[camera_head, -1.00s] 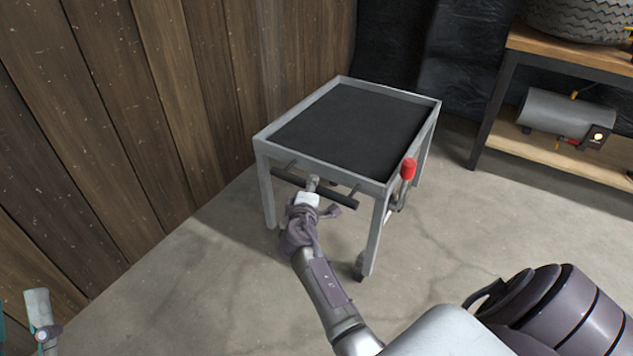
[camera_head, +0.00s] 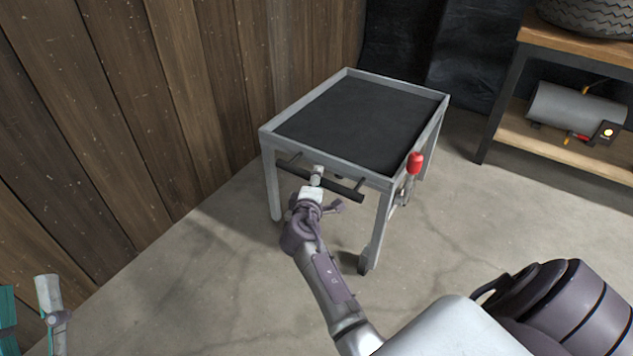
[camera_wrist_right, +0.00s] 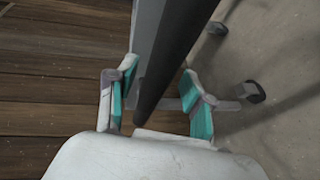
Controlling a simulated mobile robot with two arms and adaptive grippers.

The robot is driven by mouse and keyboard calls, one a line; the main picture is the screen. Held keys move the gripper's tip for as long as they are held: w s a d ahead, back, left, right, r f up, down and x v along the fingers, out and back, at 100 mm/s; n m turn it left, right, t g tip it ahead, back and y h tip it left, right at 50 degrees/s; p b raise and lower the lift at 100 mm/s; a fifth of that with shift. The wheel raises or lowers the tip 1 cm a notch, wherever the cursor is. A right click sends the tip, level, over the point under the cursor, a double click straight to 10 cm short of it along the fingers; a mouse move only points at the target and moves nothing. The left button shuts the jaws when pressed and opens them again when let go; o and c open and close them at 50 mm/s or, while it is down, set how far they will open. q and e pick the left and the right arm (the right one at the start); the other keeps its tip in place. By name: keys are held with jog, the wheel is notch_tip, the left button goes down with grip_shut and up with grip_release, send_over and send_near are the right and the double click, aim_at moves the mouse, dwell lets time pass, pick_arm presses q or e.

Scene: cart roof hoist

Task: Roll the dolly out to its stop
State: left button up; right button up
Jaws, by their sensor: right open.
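The dolly (camera_head: 268,146) is a grey metal cart with a black top, standing near the plank wall in the head view. A dark handle bar (camera_head: 343,189) runs along its near side. My right gripper (camera_head: 316,180) is at the middle of this bar. In the right wrist view the bar (camera_wrist_right: 170,60) passes between the open fingers of my right gripper (camera_wrist_right: 158,92), with gaps to both teal pads. My left gripper (camera_head: 30,310) shows partly at the lower left, its fingers apart and empty, away from the dolly.
A red-tipped lever (camera_head: 415,163) is on the dolly's right side. The plank wall (camera_head: 120,130) is close on the left. A wooden shelf (camera_head: 560,148) with a grey cylinder (camera_head: 575,106) stands at the right. The concrete floor in front of the dolly is largely clear.

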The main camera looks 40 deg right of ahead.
jog(key=v, duration=0.7)
jog(key=shift+s+a, duration=0.15)
dwell(0.3)
